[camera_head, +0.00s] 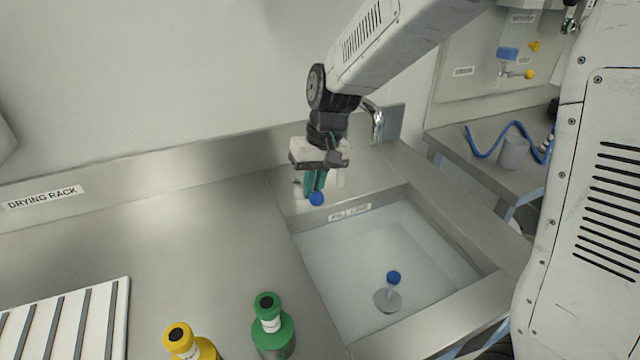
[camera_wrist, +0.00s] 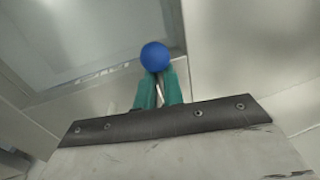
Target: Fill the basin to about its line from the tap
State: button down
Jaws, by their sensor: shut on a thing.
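The basin (camera_head: 425,222) is a rectangular steel sink set in the counter, pale inside. I cannot tell its water level. A small label strip (camera_head: 350,212) is on its back wall. A grey disc with a stem and blue knob, like a plug (camera_head: 387,300), stands in the near part of the basin. The chrome tap (camera_head: 377,122) is behind my arm, partly hidden; I see no clear stream. My gripper (camera_head: 316,187) points down at the basin's back left edge, its teal fingers shut on a blue ball knob (camera_head: 316,199). The knob also shows in the wrist view (camera_wrist: 155,56); its mounting is hidden.
A green bottle (camera_head: 273,330) and a yellow bottle (camera_head: 188,343) stand on the counter left of the basin. A white slatted drying rack (camera_head: 121,310) lies at the left. A side bench (camera_head: 465,150) at right holds a blue hose (camera_head: 487,152) and a grey cup (camera_head: 513,153).

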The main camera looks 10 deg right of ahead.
jog(key=shift+s+f, duration=0.25)
jog(key=shift+s, duration=0.1)
jog(key=c, duration=1.5)
grip_release()
jog(key=shift+d, duration=0.1)
jog(key=shift+r, duration=0.1)
jog(key=shift+r, duration=0.1)
notch_tip(320, 180, up, 8)
jog(key=d, duration=0.1)
jog(key=shift+w+d+f, duration=0.2)
jog(key=shift+d+f, duration=0.05)
